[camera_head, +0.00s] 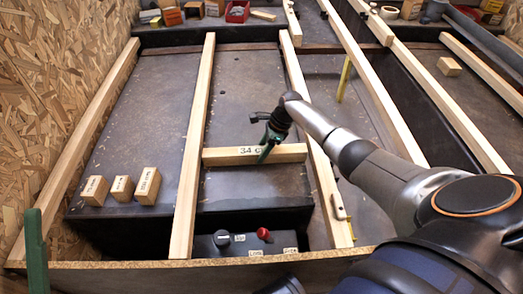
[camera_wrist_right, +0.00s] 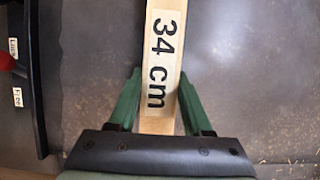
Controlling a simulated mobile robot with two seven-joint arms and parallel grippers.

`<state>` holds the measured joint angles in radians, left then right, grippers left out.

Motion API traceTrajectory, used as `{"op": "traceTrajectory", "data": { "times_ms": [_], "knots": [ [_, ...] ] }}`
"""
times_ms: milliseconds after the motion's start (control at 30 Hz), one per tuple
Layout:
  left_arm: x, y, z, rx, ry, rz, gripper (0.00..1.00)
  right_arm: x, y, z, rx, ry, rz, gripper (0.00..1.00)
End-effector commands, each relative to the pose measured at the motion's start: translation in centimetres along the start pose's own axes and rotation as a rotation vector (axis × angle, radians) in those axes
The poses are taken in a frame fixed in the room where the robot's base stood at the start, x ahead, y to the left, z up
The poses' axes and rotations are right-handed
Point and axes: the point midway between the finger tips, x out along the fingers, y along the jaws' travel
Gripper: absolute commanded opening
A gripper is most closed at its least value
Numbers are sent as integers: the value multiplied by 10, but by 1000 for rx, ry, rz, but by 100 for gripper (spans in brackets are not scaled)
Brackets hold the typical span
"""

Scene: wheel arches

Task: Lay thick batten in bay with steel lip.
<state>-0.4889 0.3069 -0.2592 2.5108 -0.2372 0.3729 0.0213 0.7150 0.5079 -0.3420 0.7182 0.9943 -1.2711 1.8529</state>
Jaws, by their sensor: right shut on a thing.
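My right gripper (camera_head: 266,150) is shut on a pale wooden batten (camera_head: 225,157) marked "34 cm". In the head view the batten lies crosswise between two long wooden rails (camera_head: 197,120) (camera_head: 315,150), its ends close to both. I cannot tell if it touches the surface below. In the right wrist view the batten (camera_wrist_right: 160,70) runs between the green fingers of the right gripper (camera_wrist_right: 160,105). A green finger, seemingly of my left gripper (camera_head: 36,250), shows at the left edge. I cannot clearly make out a steel lip.
Several small labelled wood blocks (camera_head: 122,188) stand in the left bay. A dark box with a red knob (camera_head: 263,234) sits below the middle bay's front edge. A front board (camera_head: 150,267) crosses the near side. A red bin (camera_head: 237,12) and loose blocks lie at the back.

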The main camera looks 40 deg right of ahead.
Motion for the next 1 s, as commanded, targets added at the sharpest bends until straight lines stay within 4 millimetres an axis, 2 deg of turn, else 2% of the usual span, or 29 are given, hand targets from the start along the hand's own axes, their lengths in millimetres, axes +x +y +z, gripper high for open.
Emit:
{"op": "traceTrajectory", "data": {
  "times_ms": [100,133,400,733,867,1000],
  "knots": [
    [0,0,0,-1,0,0,50,-1,-1,1,-1,-2,-2,0],
    [0,0,0,-1,0,0,50,-1,-1,1,-1,-2,-2,53],
    [0,1,0,-2,-1,1,50,0,0,0,0,-1,-1,83],
    [0,0,0,-9,1,-2,50,-1,0,0,0,0,0,85],
    [9,-5,-10,-16,4,-6,50,-17,0,2,0,0,-1,85],
    [22,-15,-27,-31,19,-16,50,-45,0,2,0,0,-2,85]
  ]
}}
